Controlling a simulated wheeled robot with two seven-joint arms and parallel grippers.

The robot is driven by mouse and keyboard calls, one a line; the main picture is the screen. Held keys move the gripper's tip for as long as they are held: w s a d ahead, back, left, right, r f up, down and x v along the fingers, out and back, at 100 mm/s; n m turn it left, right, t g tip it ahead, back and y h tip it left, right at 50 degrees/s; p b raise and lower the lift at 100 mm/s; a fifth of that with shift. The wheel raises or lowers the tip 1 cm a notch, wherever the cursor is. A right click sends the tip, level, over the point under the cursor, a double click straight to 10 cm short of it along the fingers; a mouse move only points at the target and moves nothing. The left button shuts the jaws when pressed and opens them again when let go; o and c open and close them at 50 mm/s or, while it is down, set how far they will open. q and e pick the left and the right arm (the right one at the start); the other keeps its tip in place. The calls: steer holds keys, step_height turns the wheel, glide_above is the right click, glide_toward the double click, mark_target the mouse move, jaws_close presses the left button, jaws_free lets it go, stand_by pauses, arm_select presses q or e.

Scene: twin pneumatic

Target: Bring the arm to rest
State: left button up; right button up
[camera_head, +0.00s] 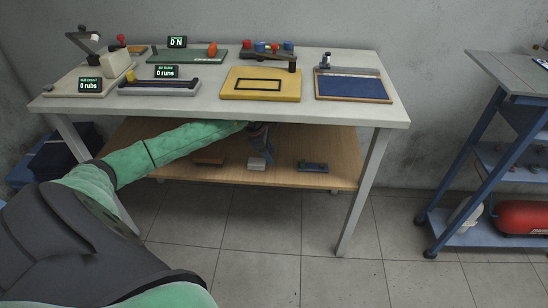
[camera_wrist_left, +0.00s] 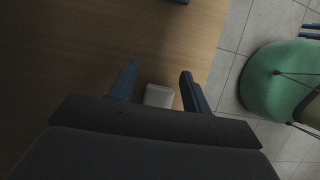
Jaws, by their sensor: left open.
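My left arm reaches in under the tabletop, over the lower wooden shelf (camera_head: 330,150). My left gripper (camera_head: 257,158) points down there and is partly shaded by the tabletop. In the left wrist view the two blue fingers of the left gripper (camera_wrist_left: 160,72) stand apart with a gap between them. A small pale block (camera_wrist_left: 158,95) shows between and below the fingers. The same block (camera_head: 257,164) sits on the shelf in the head view. Whether a finger touches it I cannot tell.
The white tabletop (camera_head: 210,112) above carries a yellow board (camera_head: 240,95), a blue panel (camera_head: 350,87), and small displays. A brown piece (camera_head: 208,159) and a blue fixture (camera_head: 312,167) lie on the shelf. A blue cart (camera_head: 480,160) with a red tank (camera_head: 520,217) stands right.

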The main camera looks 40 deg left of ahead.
arm_select(q)
steer(key=shift+s+a, duration=0.25)
steer(key=shift+a, duration=0.1)
stand_by(0.3)
